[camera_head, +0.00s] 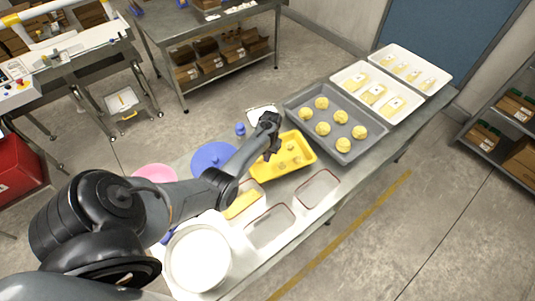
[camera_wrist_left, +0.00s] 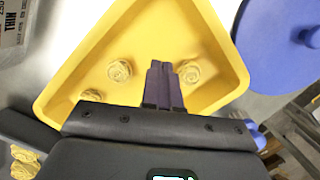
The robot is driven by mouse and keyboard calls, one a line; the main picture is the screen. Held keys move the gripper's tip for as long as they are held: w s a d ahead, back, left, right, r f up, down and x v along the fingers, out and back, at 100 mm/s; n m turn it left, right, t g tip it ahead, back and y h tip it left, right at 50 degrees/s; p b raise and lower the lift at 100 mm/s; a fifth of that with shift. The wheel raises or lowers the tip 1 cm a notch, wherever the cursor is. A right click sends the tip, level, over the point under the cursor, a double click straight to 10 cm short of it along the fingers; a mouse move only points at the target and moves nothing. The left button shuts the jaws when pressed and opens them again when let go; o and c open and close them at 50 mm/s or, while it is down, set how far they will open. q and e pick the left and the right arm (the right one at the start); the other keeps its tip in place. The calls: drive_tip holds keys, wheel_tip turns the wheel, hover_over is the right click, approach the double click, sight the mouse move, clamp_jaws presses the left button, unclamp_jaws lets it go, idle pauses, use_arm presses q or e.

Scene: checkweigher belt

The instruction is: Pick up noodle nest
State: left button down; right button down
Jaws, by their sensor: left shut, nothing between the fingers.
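Several round pale-yellow noodle nests (camera_head: 322,128) lie in rows in the grey tray (camera_head: 291,100). A yellow tray (camera_head: 310,146) in front of it holds a few smaller-looking nests (camera_head: 282,162). My right gripper is out of view.
A blue round lid (camera_head: 210,157) lies left of the yellow tray. Clear containers (camera_head: 318,188) line the table's front edge. White trays with packs (camera_head: 376,94) stand beyond the grey tray. A white round container (camera_head: 198,258) stands near my arm.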

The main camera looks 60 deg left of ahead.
use_arm(q)
drive_tip(key=s+d+p, duration=0.1)
drive_tip(key=s, duration=0.1)
drive_tip(key=s+d+p, duration=0.2)
drive_tip(key=s, duration=0.1)
drive_tip(key=s+d+p, duration=0.1)
drive_tip(key=s+d, duration=0.1)
drive_tip(key=shift+s+d+r, duration=0.15)
drive_tip(key=shift+s, duration=0.15)
drive_tip(key=shift+f+p, duration=0.35)
drive_tip(key=shift+f, duration=0.6)
drive_tip(key=shift+s+f, duration=0.1)
drive_tip(key=shift+f, duration=0.05)
